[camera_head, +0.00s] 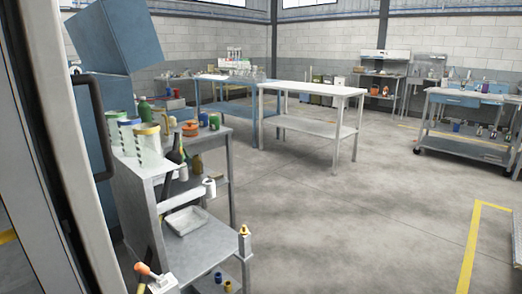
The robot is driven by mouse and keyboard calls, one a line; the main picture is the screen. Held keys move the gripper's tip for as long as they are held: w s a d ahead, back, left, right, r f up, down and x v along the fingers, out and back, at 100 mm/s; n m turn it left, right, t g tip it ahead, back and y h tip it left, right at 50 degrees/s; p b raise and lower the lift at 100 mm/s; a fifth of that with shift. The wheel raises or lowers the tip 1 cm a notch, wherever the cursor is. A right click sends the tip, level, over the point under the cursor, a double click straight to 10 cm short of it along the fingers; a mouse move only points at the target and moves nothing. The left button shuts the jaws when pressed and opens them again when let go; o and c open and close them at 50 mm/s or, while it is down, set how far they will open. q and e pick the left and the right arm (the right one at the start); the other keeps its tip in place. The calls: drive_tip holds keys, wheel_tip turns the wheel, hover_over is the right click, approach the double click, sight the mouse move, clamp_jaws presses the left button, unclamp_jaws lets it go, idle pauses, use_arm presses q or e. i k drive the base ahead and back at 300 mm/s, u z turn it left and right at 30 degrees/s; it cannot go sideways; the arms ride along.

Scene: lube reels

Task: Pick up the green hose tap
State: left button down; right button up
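I cannot make out a green hose tap for certain in the head view. Green things stand on the grey shelf unit (218,143) at the left: a dark green bottle (145,112) at the back and a small green container (214,122) near the right end of the top. They are too small to tell more. Neither of my grippers is in view.
White tubs with coloured lids (148,143) crowd the shelf unit's left end. A white tray (186,221) lies lower. A pale frame with a black handle (92,125) blocks the left foreground. A white table (313,90) stands behind; the floor (350,230) is clear.

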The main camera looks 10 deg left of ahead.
sight(184, 164)
drive_tip(key=u, duration=1)
drive_tip(key=k, duration=0.45)
drive_tip(key=z, duration=1.05)
drive_tip(key=i, duration=2.45)
